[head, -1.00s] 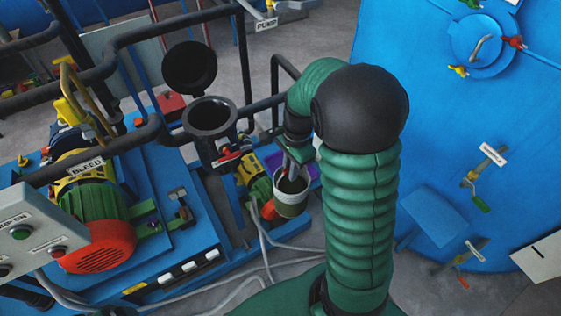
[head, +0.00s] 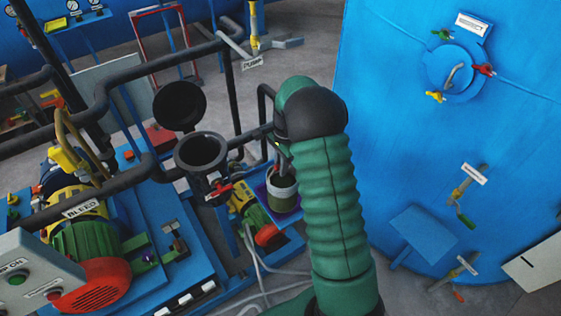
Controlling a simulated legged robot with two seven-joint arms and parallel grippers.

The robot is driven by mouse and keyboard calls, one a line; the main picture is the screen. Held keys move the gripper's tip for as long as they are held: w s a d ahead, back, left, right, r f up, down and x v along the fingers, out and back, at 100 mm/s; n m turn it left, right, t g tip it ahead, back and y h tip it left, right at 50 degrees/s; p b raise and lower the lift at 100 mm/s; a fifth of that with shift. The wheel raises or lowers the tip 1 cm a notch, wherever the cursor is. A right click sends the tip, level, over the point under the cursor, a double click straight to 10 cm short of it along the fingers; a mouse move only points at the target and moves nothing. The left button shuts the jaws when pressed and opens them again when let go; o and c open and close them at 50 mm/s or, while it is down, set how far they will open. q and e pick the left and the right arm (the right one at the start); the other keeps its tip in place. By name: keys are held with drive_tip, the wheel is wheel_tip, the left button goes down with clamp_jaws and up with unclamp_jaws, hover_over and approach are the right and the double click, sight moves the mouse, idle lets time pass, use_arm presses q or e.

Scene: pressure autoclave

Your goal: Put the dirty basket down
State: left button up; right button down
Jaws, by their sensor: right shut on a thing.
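The dirty basket (head: 283,199), a small round pot with a pale rim and an olive lower part, shows in the head view just right of centre. My right gripper (head: 278,160) reaches down to its rim and is shut on it; my green arm hides much of the gripper. The basket is upright and overlaps a purple pad (head: 262,190) on a blue stand. I cannot tell whether its bottom touches the pad. My left gripper is not in view.
An open black strainer pot (head: 201,152) with its lid (head: 179,106) swung up stands left of the basket. Black pipes run around it. A green and red motor (head: 93,250) is at the lower left. A big blue tank (head: 400,110) fills the right.

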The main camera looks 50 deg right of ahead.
drive_tip(key=w+d+f+p, duration=0.1)
drive_tip(key=f, duration=0.1)
drive_tip(key=w+d+f+p, duration=0.1)
drive_tip(key=shift+w+d+f+p, duration=0.3)
drive_tip(key=shift+w+d+f, duration=0.05)
drive_tip(key=shift+f, duration=0.05)
drive_tip(key=c, duration=1.4)
unclamp_jaws()
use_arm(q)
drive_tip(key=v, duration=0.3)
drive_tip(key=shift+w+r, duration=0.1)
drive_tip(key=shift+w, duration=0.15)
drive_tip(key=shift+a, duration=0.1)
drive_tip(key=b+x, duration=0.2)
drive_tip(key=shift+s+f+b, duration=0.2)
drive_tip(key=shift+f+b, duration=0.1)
use_arm(e)
wheel_tip(320, 180, up, 12)
drive_tip(key=shift+s+d, duration=0.15)
drive_tip(key=shift+d, duration=0.3)
